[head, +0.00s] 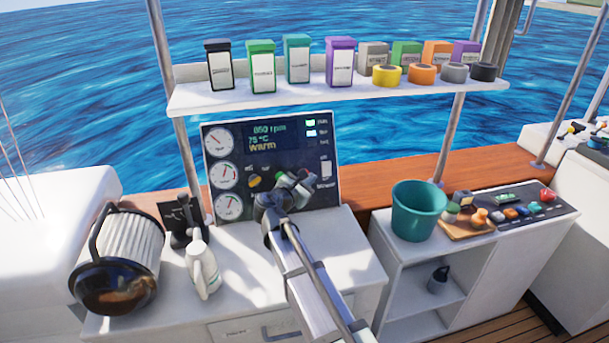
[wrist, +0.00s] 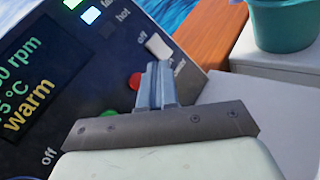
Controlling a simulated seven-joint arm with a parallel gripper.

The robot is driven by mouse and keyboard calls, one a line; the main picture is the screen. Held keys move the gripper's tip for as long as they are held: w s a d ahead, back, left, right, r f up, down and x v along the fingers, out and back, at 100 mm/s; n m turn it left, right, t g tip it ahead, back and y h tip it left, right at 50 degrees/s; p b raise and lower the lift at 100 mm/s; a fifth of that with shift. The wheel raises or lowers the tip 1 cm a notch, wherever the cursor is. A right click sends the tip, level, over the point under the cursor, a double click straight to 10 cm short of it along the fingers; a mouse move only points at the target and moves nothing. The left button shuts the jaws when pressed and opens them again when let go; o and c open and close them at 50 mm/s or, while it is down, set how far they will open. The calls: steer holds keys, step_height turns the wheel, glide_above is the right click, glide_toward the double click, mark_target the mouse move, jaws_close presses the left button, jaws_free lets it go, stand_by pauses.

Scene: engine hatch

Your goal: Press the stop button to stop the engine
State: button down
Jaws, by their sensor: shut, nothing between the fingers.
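The dark engine panel (head: 292,155) stands upright on the white cabinet in the head view. Its display (head: 270,136) reads about 860 rpm, 75 °C and "warm". In the wrist view, a red button (wrist: 134,81) shows just left of my fingertips, partly covered by them; I cannot read a label on it. A green button (wrist: 84,116) sits further left and lower. My gripper (wrist: 153,75) is shut and empty, close in front of the panel; contact cannot be told. In the head view my gripper (head: 300,187) hides the button area.
A white rocker switch (wrist: 158,45) marked "off" sits just beyond my fingertips. Round gauges (head: 219,141) line the panel's left side. A teal bucket (head: 418,212) stands to the right. A shelf (head: 330,96) with boxes hangs above.

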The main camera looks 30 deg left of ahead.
steer(key=shift+w+a+f, duration=0.65)
steer(key=shift+w+a, duration=0.3)
steer(key=shift+w+a+f, duration=0.6)
steer(key=shift+w+a, duration=0.35)
stand_by(0.8)
steer(key=shift+w+a+f, duration=0.15)
steer(key=shift+w+a, duration=0.1)
steer(key=shift+w+a+f, duration=0.35)
steer(key=shift+w+a, duration=0.15)
stand_by(1.5)
steer(key=shift+s+d+r, duration=0.1)
steer(key=shift+s, duration=0.05)
stand_by(0.3)
steer(key=shift+s+d+r, duration=0.4)
steer(key=shift+s+d, duration=0.25)
steer(key=shift+s+d+r, duration=0.55)
steer(key=shift+s+d, duration=0.25)
steer(key=shift+s+d+r, duration=0.5)
steer(key=shift+s+d, duration=0.3)
steer(key=shift+d, duration=0.1)
